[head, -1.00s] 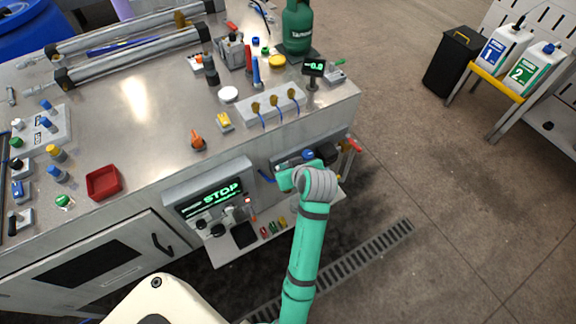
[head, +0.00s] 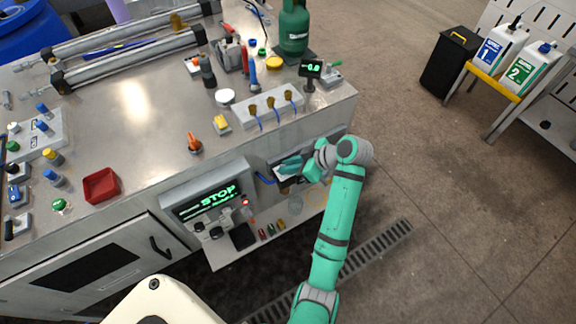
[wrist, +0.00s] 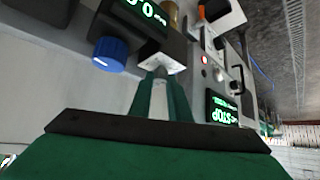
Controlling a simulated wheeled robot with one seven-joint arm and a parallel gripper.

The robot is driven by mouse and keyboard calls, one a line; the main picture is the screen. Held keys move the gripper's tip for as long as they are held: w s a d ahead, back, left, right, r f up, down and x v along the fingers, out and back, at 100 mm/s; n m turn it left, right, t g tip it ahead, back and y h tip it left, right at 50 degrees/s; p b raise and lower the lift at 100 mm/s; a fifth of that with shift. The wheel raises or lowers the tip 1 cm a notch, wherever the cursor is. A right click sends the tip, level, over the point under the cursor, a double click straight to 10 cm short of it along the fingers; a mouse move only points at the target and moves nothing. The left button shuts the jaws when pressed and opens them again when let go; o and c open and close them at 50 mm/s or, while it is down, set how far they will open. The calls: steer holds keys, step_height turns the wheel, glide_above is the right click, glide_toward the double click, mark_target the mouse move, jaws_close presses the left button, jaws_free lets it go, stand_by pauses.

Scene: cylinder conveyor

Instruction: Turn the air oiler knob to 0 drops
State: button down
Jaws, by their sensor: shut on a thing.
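My gripper (head: 281,170) reaches into the recess in the bench front, at the air unit. In the wrist view my gripper (wrist: 160,75) has its green fingers close together against a small pale metal block beside a blue knob (wrist: 110,54). It is shut on a small part there that looks like the air oiler knob, but the fingers hide most of it and I cannot read its setting. The blue knob stands just left of the fingers, apart from them. A black box with a green digital display (wrist: 145,12) sits above the blue knob; its digits are partly cut off.
A grey panel with a green STOP display (head: 208,203) stands left of the recess; it also shows in the wrist view (wrist: 222,108). The bench top holds a red tray (head: 101,186), a green gas bottle (head: 294,28) and a small gauge reading about 0.8 (head: 311,69).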

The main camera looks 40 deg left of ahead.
steer(key=shift+w+a+r+n, duration=0.1)
steer(key=shift+w+n, duration=0.05)
steer(key=shift+n, duration=0.15)
steer(key=shift+w+n+g, duration=0.1)
steer(key=shift+n+g, duration=0.5)
steer(key=shift+h, duration=0.3)
steer(key=c, duration=1.7)
jaws_free()
steer(key=shift+o, duration=0.2)
steer(key=v, duration=1)
steer(key=shift+d+r, duration=0.15)
steer(key=shift+d, duration=0.2)
